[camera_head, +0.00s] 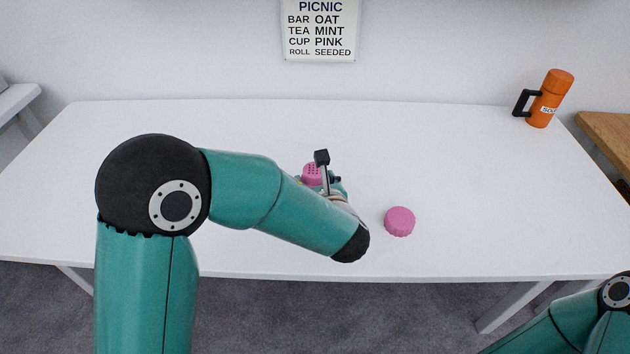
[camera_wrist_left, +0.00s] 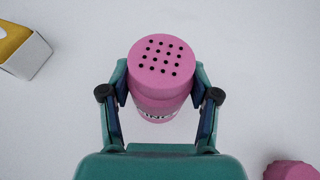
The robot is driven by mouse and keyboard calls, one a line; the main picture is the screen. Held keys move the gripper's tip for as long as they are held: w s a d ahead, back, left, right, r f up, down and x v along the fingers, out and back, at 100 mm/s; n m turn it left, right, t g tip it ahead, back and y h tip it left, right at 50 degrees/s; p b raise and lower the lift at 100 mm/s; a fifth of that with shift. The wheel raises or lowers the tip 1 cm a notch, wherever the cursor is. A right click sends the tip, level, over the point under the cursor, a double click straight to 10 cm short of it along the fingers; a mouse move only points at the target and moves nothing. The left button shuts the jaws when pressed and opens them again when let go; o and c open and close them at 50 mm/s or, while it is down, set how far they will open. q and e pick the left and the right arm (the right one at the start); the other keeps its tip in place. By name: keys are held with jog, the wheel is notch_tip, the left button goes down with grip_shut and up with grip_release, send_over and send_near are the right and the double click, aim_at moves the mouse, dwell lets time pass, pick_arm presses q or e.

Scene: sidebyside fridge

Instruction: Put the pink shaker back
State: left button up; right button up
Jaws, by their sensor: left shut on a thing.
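The pink shaker (camera_head: 312,174) has a round top with several dark holes and shows partly behind my left arm in the head view. In the left wrist view the shaker (camera_wrist_left: 160,72) stands between the two fingers, holes toward the camera, with part of a dark label visible on its side. My left gripper (camera_wrist_left: 160,92) is shut on it; in the head view the gripper (camera_head: 324,182) is mostly hidden by my forearm. I cannot tell whether the shaker's base touches the table. My right gripper is out of view.
A pink ridged round piece (camera_head: 399,222) lies on the white table (camera_head: 470,170) right of my left gripper. A yellow and white box (camera_wrist_left: 24,50) shows in the wrist view. An orange flask (camera_head: 549,100) stands back right. A picnic sign (camera_head: 320,28) hangs on the wall.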

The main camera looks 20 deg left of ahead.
pick_arm(q)
jog(key=o, duration=1.2)
jog(key=v, duration=1.2)
jog(key=shift+d, duration=0.1)
